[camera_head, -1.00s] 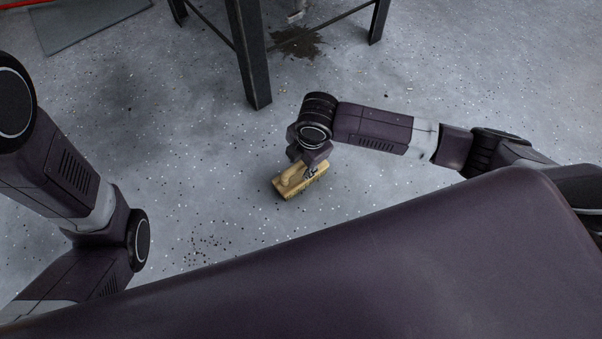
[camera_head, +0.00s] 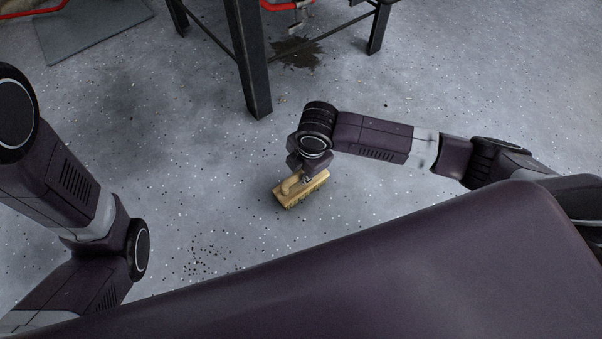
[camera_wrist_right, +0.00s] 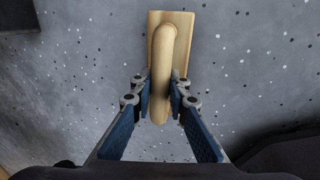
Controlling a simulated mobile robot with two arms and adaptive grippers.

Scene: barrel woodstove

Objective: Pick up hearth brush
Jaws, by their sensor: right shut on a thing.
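The hearth brush (camera_head: 311,188) is a pale wooden block with a raised wooden handle and bristles underneath. It is in the middle of the head view, just below my right wrist. My right gripper (camera_head: 301,176) is at its handle, partly hidden by my wrist. In the right wrist view my right gripper (camera_wrist_right: 161,100) has its two blue-padded fingers closed on either side of the handle of the hearth brush (camera_wrist_right: 165,50). Whether the bristles touch the floor is hard to tell. My left arm shows at the left, but its gripper is out of view.
A dark metal stand (camera_head: 252,60) has legs close beyond my right wrist, with a dark stain (camera_head: 296,52) on the floor under it. A grey mat (camera_head: 92,27) lies at the upper left. Dark crumbs (camera_head: 205,262) lie on the floor. The speckled floor around the brush is clear.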

